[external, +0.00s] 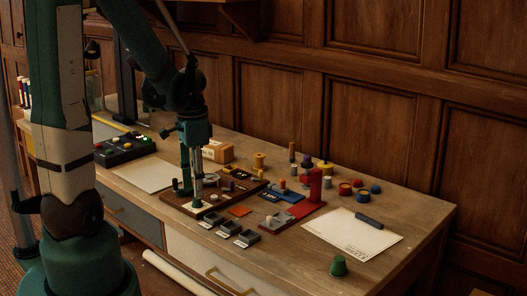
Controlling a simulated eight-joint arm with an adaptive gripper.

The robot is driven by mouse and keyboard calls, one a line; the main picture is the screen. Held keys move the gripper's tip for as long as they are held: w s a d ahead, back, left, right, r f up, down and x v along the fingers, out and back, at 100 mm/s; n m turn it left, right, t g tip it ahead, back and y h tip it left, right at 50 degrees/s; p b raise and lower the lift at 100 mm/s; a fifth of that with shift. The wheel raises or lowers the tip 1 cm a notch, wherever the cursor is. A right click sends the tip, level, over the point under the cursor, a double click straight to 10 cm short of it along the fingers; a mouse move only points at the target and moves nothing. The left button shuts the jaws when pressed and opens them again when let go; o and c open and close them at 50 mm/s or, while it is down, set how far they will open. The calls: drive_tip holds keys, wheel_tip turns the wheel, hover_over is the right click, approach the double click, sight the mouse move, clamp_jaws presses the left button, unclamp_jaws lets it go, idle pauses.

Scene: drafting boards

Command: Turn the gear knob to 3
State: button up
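My gripper (193,192) points down over a brown wooden board (216,205) on the desk, with its fingertips close to the board's left part. The fingers look close together, but I cannot tell whether they are open or shut, or whether they touch anything. Several small pegs and parts stand on this board, partly behind my gripper. To its right are a blue board (285,197) with a small orange-topped piece and a red stand (315,184) with a grey part at its base. I cannot tell which piece is the gear knob; no number marks are readable.
A dark button box (125,148) and a white sheet (146,175) lie left. Small grey trays (229,228) sit in front of the brown board. Coloured cylinders (345,189) stand at the back. At right are another sheet (340,235) and a green piece (338,266); the desk's front right is mostly clear.

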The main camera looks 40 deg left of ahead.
sight(199, 200)
wheel_tip(199, 200, up, 8)
drive_tip(key=shift+r, duration=0.25)
idle(0.5)
idle(0.5)
drive_tip(key=s+d+r+n+t, duration=0.2)
drive_tip(key=d+r+t, duration=0.1)
drive_tip(key=d+r, duration=0.2)
drive_tip(key=s+d+r+n+t, duration=0.2)
drive_tip(key=d+r+t, duration=0.2)
drive_tip(key=d, duration=0.4)
drive_tip(key=shift+d+r+n, duration=0.25)
drive_tip(key=shift+r+n, duration=0.15)
drive_tip(key=shift+r, duration=0.35)
